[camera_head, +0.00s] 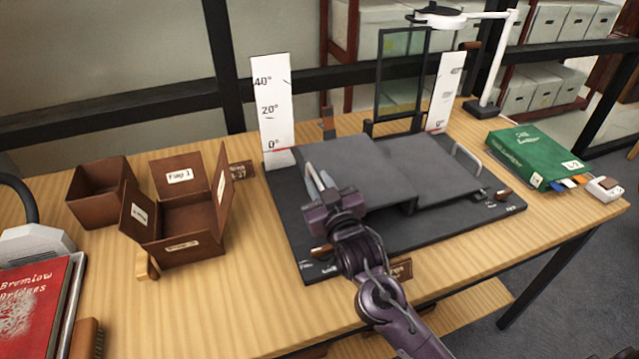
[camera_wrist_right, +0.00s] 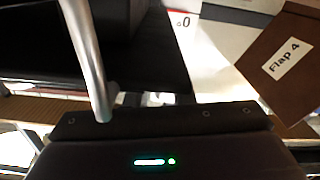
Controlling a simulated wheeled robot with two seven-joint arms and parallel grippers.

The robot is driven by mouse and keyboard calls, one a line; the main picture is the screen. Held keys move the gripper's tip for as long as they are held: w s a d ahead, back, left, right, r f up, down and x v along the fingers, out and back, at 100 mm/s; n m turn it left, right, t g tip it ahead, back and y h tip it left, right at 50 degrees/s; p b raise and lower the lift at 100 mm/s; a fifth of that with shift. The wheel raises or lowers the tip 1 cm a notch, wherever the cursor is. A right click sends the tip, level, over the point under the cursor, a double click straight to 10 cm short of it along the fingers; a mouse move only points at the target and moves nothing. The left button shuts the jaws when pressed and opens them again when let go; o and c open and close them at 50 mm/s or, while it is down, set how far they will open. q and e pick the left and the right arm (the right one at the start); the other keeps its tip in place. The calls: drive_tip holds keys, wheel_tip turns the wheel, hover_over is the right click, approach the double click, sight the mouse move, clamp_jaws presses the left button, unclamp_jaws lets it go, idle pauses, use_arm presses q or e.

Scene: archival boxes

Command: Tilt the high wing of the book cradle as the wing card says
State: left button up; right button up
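The dark grey book cradle (camera_head: 440,225) stands on the table with two wings. The left wing (camera_head: 345,160) looks higher than the right wing (camera_head: 435,160), with a step between them. A white angle scale (camera_head: 272,100) stands behind the left wing, with a red mark near 0°. My right gripper (camera_head: 322,190) is at the left wing's outer edge, at its silver handle (camera_wrist_right: 92,60). The handle runs down to the gripper in the right wrist view; the fingertips are hidden, so its grip is unclear. My left gripper is out of view.
A brown flap box (camera_head: 190,220) and an open brown box (camera_head: 100,190) stand left of the cradle. A green book (camera_head: 535,155) lies at the right, a red book (camera_head: 35,305) at the front left. A dark framed pane (camera_head: 402,75) and lamp (camera_head: 490,60) stand behind.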

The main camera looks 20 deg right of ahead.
clamp_jaws()
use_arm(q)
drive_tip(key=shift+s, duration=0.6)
use_arm(e)
drive_tip(key=shift+r, duration=0.1)
